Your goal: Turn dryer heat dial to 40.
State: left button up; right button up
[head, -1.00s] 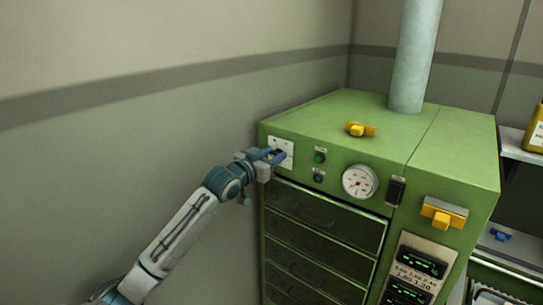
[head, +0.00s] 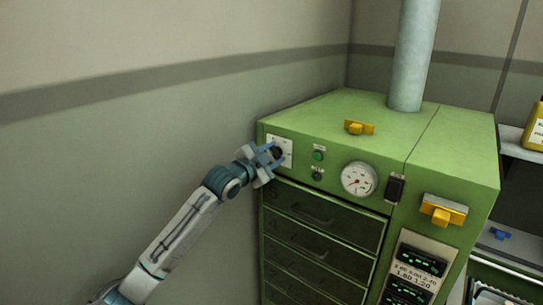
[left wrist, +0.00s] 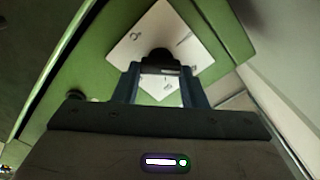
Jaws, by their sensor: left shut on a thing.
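The heat dial is a dark knob (head: 277,152) on a white square plate (head: 287,160) at the upper left of the green dryer's front (head: 335,150). My left gripper (head: 271,158) is at the plate, with its fingers shut on the knob. In the left wrist view, the black knob (left wrist: 158,55) sits between the tips of my left gripper (left wrist: 158,72), against the white plate (left wrist: 185,50). The plate's marks are too small to read, and the fingers hide part of it, so the dial's setting cannot be told. My right gripper is out of view.
Right of the plate are a green button (head: 318,155), a round gauge (head: 359,179) and a black switch (head: 395,188). Drawers (head: 320,215) lie below. A yellow handle (head: 442,211) is at the right, and another yellow piece (head: 359,128) is on top. The wall is close on the left.

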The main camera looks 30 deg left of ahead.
pick_arm(q)
jog(key=shift+r+m, duration=0.1)
jog(key=shift+m, duration=0.9)
jog(key=o, duration=1)
jog(key=shift+w, duration=0.2)
jog(key=shift+w+a+f, duration=0.1)
jog(key=shift+w+f, duration=0.05)
jog(key=shift+f, duration=0.1)
